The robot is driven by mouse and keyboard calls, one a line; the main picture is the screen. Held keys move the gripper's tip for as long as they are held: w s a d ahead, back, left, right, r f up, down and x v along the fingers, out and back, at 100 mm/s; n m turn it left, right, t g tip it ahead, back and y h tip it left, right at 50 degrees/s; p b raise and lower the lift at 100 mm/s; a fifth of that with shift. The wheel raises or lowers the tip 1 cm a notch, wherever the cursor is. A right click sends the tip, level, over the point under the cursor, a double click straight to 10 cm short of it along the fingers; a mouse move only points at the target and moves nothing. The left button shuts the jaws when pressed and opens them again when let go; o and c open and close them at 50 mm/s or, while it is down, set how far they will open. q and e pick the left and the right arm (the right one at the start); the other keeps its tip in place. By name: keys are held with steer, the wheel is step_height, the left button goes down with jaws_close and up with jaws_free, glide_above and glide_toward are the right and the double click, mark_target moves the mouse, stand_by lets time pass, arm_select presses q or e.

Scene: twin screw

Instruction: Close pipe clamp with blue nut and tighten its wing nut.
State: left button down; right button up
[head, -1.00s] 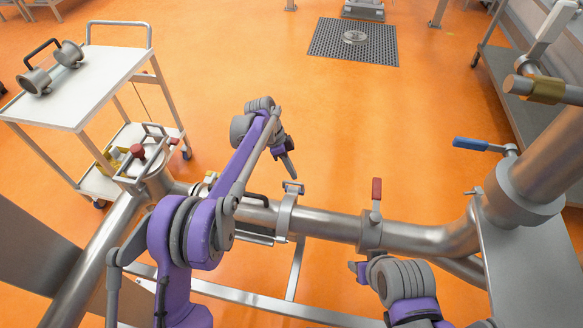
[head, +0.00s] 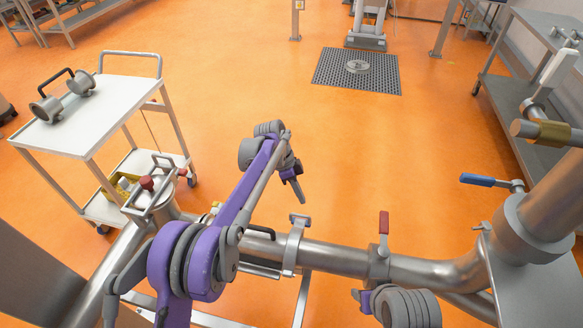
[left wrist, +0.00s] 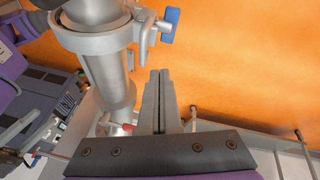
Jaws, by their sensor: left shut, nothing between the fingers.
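A pipe clamp with a blue wing nut (left wrist: 170,25) shows at the top of the left wrist view. Its grey ring (left wrist: 97,42) sits around the steel pipe, and the nut is on the bracket at its right side. I cannot tell whether the clamp is fully closed. In the head view a grey clamp (head: 292,252) sits on the horizontal pipe; no blue nut shows there. My left gripper (head: 302,198) is shut and empty, beyond the pipe near this clamp. Its fingers (left wrist: 158,76) lie together below the nut, apart from it. My right gripper (head: 361,296) barely shows; its jaws are unclear.
A red-handled valve (head: 383,235) stands on the pipe to the right, and a blue-handled lever (head: 478,180) is further right. A white cart (head: 92,115) stands at the left. Open orange floor (head: 240,80) lies beyond the pipe.

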arm_select(q)
steer(key=w+a+r+p, duration=0.1)
steer(key=w+p, duration=0.3)
steer(key=w, duration=0.6)
steer(key=shift+a+r, duration=0.35)
steer(key=shift+r, duration=0.15)
arm_select(e)
steer(key=shift+w+a+r, duration=0.1)
steer(key=shift+w+r, duration=0.15)
steer(key=shift+r, duration=0.7)
steer(key=shift+w+d+r, duration=0.1)
steer(key=shift+w+r, duration=0.15)
steer(key=shift+r, duration=0.7)
steer(key=shift+w+a+r, duration=0.1)
steer(key=shift+w+r, duration=0.15)
steer(key=shift+r, duration=0.7)
